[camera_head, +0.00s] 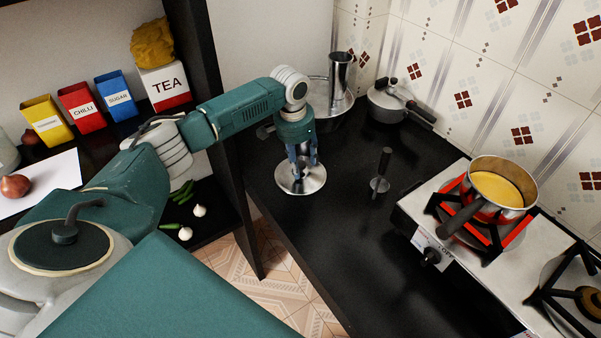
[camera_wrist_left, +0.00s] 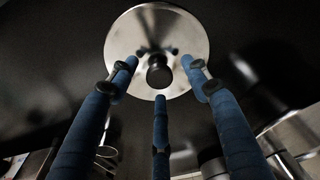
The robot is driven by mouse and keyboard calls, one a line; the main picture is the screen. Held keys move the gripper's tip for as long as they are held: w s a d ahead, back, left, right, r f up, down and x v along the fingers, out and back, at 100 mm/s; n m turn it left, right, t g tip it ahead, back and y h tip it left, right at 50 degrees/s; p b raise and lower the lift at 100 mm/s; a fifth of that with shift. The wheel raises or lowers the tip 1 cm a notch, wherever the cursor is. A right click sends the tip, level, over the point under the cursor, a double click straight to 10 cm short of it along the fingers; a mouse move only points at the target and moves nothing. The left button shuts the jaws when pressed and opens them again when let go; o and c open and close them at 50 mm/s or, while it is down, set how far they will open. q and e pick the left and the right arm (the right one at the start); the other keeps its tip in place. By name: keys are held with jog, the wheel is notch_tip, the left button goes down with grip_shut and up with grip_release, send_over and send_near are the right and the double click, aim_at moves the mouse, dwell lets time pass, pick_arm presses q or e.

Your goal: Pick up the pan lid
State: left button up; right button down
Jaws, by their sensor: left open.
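The pan lid (camera_head: 289,184) is a round shiny metal disc lying on the black counter. In the left wrist view the lid (camera_wrist_left: 140,35) shows almost whole, with a dark round knob (camera_wrist_left: 159,74) at its middle. My left gripper (camera_head: 302,168) points down just above the lid. Its three blue fingers are open and spread around the knob in the left wrist view, with nothing held. I cannot tell whether the fingertips touch the lid. My right gripper is not in view.
A pan with yellow contents (camera_head: 497,188) sits on the stove (camera_head: 410,207) at right. A dark-handled utensil (camera_head: 381,172) stands right of the lid. A lidded pot (camera_head: 389,103) and a metal cylinder (camera_head: 340,72) stand behind. The counter in front is clear.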

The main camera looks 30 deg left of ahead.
pick_arm(q)
jog(key=shift+r, duration=0.1)
grip_shut()
